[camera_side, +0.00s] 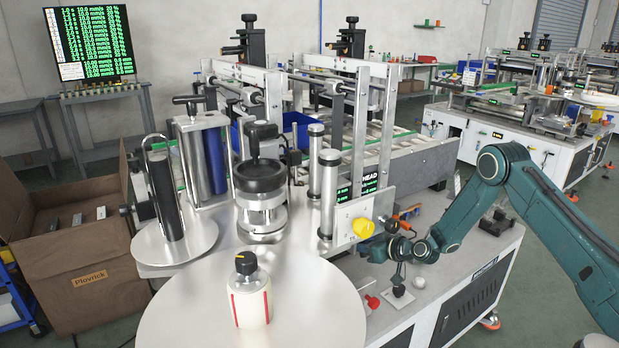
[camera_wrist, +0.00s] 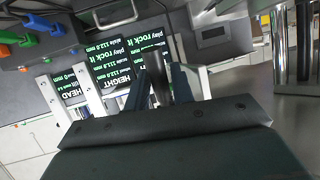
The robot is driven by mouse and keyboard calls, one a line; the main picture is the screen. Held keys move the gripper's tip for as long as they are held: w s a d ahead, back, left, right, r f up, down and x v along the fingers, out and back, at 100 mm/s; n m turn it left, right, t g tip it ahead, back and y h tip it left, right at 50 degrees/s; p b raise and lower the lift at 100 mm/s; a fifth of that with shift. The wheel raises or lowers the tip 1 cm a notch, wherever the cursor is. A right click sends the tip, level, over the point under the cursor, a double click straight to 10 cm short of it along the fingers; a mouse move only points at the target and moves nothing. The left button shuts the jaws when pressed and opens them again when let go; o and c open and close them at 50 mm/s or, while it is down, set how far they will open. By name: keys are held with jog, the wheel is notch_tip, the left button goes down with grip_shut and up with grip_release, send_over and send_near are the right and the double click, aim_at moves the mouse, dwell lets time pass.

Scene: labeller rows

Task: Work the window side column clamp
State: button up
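My gripper (camera_side: 388,228) is at the front right of the machine, just right of the yellow knob (camera_side: 363,229) on its pale plate. In the wrist view the two dark fingers (camera_wrist: 163,82) stand apart, with a grey cylindrical rod (camera_wrist: 159,70) showing between them. Whether they touch it is unclear. Bright columns (camera_side: 328,190) stand on the machine, and one also shows in the wrist view (camera_wrist: 280,45). An orange handle (camera_side: 408,211) is close beside my gripper. I cannot tell which part is the window side column clamp.
A round metal table (camera_side: 190,300) carries a red-striped bottle (camera_side: 250,295). Green-text displays (camera_side: 370,183) are close to my gripper. A cardboard box (camera_side: 85,245) stands at left.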

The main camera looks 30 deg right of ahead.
jog(key=shift+c, duration=0.2)
grip_shut()
jog(key=shift+a+g, duration=0.1)
jog(key=shift+g, duration=0.2)
jog(key=shift+s+r+g, duration=0.25)
jog(key=shift+s+g, duration=0.1)
jog(key=shift+g, duration=0.65)
jog(key=shift+s+g, duration=0.15)
jog(key=shift+g, duration=0.15)
